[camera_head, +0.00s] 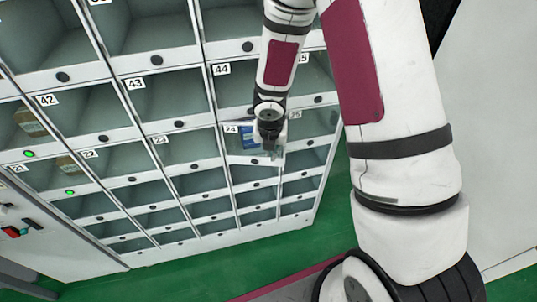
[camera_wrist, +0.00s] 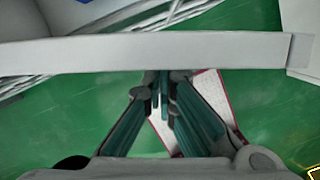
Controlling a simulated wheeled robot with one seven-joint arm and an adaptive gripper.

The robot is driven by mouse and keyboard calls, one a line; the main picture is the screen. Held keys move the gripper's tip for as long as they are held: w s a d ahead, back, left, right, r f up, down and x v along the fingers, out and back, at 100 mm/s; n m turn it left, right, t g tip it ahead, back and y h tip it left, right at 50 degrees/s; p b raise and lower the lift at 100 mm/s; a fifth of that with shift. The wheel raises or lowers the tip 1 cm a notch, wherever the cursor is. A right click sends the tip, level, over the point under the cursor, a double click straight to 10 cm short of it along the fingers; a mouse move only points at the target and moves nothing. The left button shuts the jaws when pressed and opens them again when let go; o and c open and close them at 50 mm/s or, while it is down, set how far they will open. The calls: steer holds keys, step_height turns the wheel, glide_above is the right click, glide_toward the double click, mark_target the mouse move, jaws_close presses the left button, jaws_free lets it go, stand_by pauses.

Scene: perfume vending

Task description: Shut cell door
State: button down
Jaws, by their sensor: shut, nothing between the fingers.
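A white locker wall with numbered cells fills the left of the head view. My gripper (camera_head: 271,149) is in front of cell 24 (camera_head: 240,158), at its right side. A blue item (camera_head: 248,137) shows in that cell, partly behind the gripper. In the wrist view the fingers (camera_wrist: 162,82) are together and empty. Their tips are close to a long white bar (camera_wrist: 150,52) that crosses the picture, perhaps the edge of a cell door. I cannot tell whether they touch it. How far any door stands open is hard to tell, as the gripper hides part of the cell.
Red and black controls (camera_head: 14,231) are at the lower left. The green floor (camera_head: 190,275) in front is mostly clear.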

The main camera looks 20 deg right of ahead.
steer(key=shift+w+d, duration=0.25)
steer(key=shift+w, duration=0.15)
stand_by(0.4)
